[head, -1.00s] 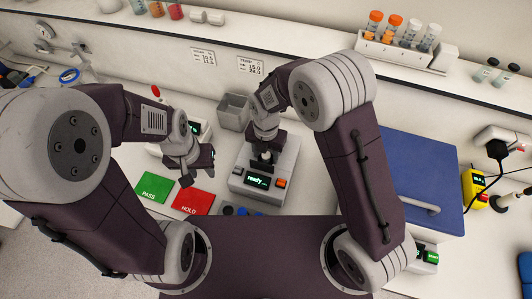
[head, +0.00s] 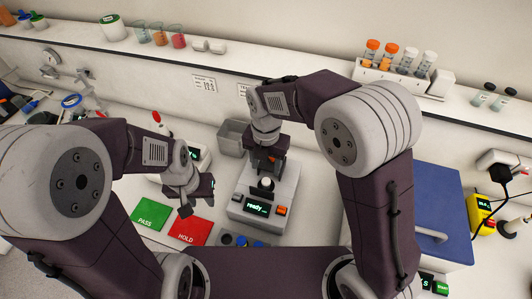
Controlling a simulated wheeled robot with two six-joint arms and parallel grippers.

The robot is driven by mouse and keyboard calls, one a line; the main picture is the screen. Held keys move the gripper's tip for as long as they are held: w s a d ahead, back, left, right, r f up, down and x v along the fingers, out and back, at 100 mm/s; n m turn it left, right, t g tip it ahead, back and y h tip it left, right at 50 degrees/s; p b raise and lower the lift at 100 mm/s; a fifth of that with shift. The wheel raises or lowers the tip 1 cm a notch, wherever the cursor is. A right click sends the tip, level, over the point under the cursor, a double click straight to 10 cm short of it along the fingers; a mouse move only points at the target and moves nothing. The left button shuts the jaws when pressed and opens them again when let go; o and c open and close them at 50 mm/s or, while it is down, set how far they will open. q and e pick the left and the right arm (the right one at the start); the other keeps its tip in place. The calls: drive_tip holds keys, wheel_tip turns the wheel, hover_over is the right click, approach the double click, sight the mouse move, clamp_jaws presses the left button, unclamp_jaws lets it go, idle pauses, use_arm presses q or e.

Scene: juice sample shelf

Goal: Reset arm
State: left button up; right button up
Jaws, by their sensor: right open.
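My right gripper (head: 268,163) hangs open above the grey instrument (head: 283,211), whose screen reads "ready". A small white round piece (head: 265,184) shows on the instrument's dark well just below the fingers, apart from them as far as I can see. My upper arm links hide parts of the counter.
The green PASS pad (head: 149,213) lies left of the HOLD pad. A grey bin (head: 232,138) stands behind the instrument. A blue-lidded box (head: 428,200) stands to the right. The shelf holds a tube rack (head: 392,78).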

drive_tip(key=s+d+m+b, duration=0.1)
drive_tip(key=d+m+b, duration=0.35)
drive_tip(key=d, duration=0.75)
drive_tip(key=s+d+f+m, duration=0.3)
drive_tip(key=s+m, duration=0.1)
drive_tip(key=m, duration=1)
drive_tip(key=s+d+f+m+t+p, duration=0.1)
drive_tip(key=s+d+f+m, duration=0.2)
drive_tip(key=m, duration=1)
drive_tip(key=shift+s+f+m, duration=0.15)
drive_tip(key=shift+s+m, duration=0.2)
drive_tip(key=shift+s, duration=0.5)
drive_tip(key=shift+a, duration=0.1)
